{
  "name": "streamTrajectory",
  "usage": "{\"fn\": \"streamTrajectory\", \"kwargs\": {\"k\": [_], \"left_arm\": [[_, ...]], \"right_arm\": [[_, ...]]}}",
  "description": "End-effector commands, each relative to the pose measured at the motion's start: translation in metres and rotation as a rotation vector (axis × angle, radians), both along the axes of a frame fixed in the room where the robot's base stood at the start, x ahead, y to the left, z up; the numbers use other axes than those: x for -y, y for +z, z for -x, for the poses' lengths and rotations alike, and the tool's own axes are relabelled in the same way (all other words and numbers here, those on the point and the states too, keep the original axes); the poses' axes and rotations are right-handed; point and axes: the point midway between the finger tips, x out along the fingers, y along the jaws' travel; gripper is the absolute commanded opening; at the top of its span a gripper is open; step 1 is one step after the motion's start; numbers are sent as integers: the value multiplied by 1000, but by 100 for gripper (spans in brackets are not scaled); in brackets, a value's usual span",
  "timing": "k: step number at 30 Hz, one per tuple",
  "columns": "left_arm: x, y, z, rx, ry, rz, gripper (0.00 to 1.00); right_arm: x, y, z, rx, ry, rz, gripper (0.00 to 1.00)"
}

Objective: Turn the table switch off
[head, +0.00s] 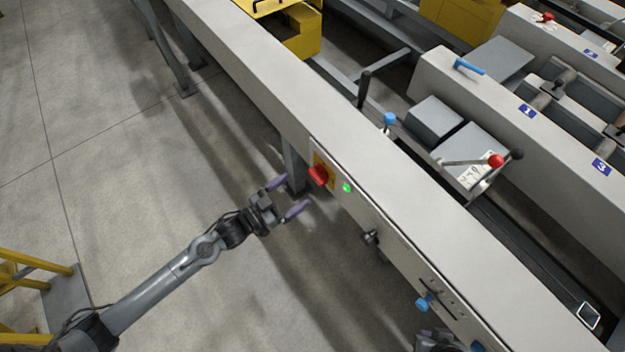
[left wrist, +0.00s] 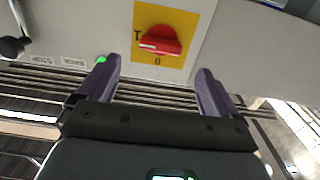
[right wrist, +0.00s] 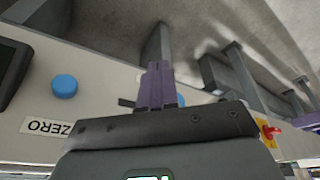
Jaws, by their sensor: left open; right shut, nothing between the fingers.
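The table switch is a red rotary knob (head: 319,176) on a yellow plate (head: 328,167), on the side face of the long grey table beam. In the left wrist view the red knob (left wrist: 160,40) sits on its yellow plate (left wrist: 190,20), marked 0 below and I at the left; the knob's pale mark points left toward the I. A green light (head: 346,187) glows beside the plate. My left gripper (head: 292,196) is open and empty, facing the knob and apart from it. My right gripper (right wrist: 157,88) is shut and empty, lower along the panel.
The panel also holds a black knob (head: 370,237), a lever slot and a blue button (head: 424,303). In the right wrist view, a blue button (right wrist: 64,86) sits above a ZERO label (right wrist: 47,127). Open floor (head: 130,180) lies left of the beam.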

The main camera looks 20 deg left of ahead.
Motion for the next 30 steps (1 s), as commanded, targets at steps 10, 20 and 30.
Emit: {"fn": "streamTrajectory", "kwargs": {"k": [10,20,30], "left_arm": [[28,-1,-47,2,1,1,94],[39,-1,-63,-1,1,-1,94],[39,-1,-63,-1,1,-1,80]], "right_arm": [[1,-19,0,1,1,3,0],[1,-24,0,0,1,2,0],[0,-23,-1,0,-2,-2,0]]}}
